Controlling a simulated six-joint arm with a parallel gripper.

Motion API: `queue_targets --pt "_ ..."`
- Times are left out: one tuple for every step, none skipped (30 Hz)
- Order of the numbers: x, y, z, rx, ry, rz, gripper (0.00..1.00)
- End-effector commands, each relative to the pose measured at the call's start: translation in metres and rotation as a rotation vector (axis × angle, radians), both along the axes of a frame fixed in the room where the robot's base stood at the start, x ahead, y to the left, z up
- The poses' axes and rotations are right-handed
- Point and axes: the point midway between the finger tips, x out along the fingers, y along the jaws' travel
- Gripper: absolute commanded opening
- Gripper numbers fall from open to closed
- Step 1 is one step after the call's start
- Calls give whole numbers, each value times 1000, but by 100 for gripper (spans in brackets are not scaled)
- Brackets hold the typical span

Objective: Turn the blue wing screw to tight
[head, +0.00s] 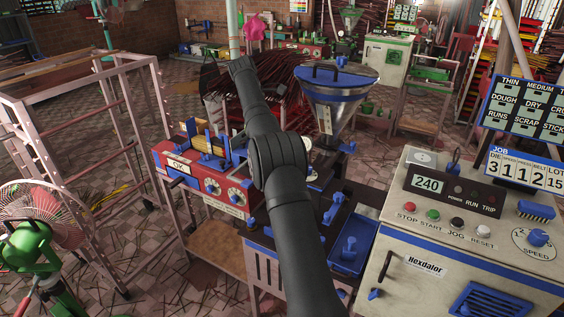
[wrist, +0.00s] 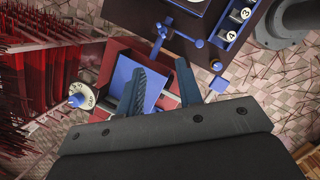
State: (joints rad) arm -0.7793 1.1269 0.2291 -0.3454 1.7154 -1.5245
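My gripper (wrist: 160,68) shows in the wrist view with its two dark fingers apart and nothing held between them. Beyond and between the fingers is a blue plate (wrist: 152,92) on a red machine. A blue lever-like part (wrist: 158,42) stands just past the fingertips. I cannot tell for sure which blue part is the wing screw; several small blue fittings show. In the head view my dark arm crosses the middle, and its gripper cannot be made out. The red machine (head: 205,185) with blue fittings stands left of the arm.
A steel hopper (head: 335,100) with a blue rim stands right of the arm. A blue tray (head: 352,262) sits on the bench below it. A control cabinet (head: 450,225) is at right. A pink rack (head: 85,110) and a fan (head: 35,225) are at left.

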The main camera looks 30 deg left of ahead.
Motion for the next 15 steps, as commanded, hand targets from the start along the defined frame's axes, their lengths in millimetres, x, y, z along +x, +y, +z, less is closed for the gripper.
queue_targets --pt "-2 4 -3 -31 6 55 33" --pt "-3 6 -3 -48 10 86 33" --pt "-4 8 -4 -69 14 120 33" --pt "-5 9 -4 -81 18 140 33" --pt "-5 9 -5 -90 21 157 33" --pt "-5 10 -5 -100 23 173 33" --pt "-5 10 -6 -104 24 181 33" --pt "-5 10 -7 -108 25 185 33" --pt "-4 9 -9 -111 26 190 33" --pt "-4 9 -11 -111 27 190 33" --pt "-3 8 -13 -112 28 190 33" --pt "-2 7 -17 -112 27 189 33" --pt "-1 6 -21 -111 28 189 33" --pt "1 4 -25 -111 29 189 33" --pt "2 2 -32 -111 29 189 33"
